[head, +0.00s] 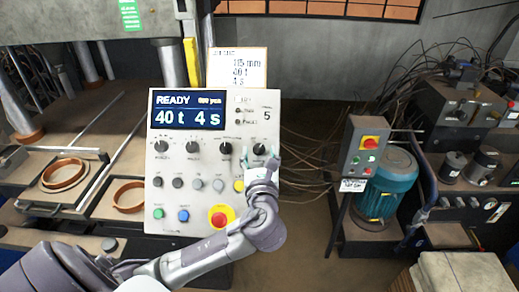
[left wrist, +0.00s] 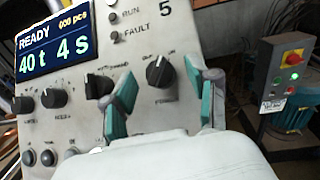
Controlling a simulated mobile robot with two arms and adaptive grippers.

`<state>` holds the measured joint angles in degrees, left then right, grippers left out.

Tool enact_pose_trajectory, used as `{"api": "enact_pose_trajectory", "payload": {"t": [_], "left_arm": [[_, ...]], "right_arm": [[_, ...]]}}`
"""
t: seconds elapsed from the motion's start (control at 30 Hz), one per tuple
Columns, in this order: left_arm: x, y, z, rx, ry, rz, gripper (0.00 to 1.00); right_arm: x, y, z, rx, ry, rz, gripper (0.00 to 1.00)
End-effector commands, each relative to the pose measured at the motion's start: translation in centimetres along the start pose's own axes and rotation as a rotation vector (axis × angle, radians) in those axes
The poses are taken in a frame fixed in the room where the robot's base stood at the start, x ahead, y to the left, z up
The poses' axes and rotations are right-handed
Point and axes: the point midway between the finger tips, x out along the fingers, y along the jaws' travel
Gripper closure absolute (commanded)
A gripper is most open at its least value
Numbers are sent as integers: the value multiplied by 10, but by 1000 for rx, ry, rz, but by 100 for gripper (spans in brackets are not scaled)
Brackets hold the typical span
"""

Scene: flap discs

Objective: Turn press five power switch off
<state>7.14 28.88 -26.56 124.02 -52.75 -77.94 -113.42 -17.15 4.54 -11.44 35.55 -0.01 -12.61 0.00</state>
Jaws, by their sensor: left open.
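The control panel (head: 188,190) of press five, marked 5, has a lit screen (head: 187,109) reading READY, 40 t, 4 s. Its black power switch knob (head: 259,149) is at the right of the knob row. In the left wrist view the power switch knob (left wrist: 158,73) has small labels above and below; its pale mark seems to point up and right. My left gripper (head: 262,163) is open in front of the panel. In the left wrist view its teal fingertips (left wrist: 165,103) stand left and right, slightly below the knob, apparently not touching it. My right gripper is not in view.
Other knobs (head: 193,147) sit left of the power switch, with several buttons below and a red emergency stop (head: 220,217) on yellow. A grey switch box (head: 364,153) and teal motor (head: 386,185) stand to the right. Copper rings (head: 129,196) lie at left.

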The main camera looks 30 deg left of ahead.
Motion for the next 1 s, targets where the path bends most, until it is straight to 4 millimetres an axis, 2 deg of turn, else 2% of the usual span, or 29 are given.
{"api": "enact_pose_trajectory", "payload": {"t": [0.33, 0.6, 0.7, 1.0], "left_arm": [[4, 0, 0, -1, 0, 0, 41], [4, 0, 0, -1, 0, 0, 86], [4, 0, 0, -1, 0, 0, 100], [4, -1, 0, -33, 4, 25, 100]], "right_arm": [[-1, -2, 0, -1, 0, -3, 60], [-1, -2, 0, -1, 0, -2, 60], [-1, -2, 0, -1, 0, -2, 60], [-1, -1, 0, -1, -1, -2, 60]]}}
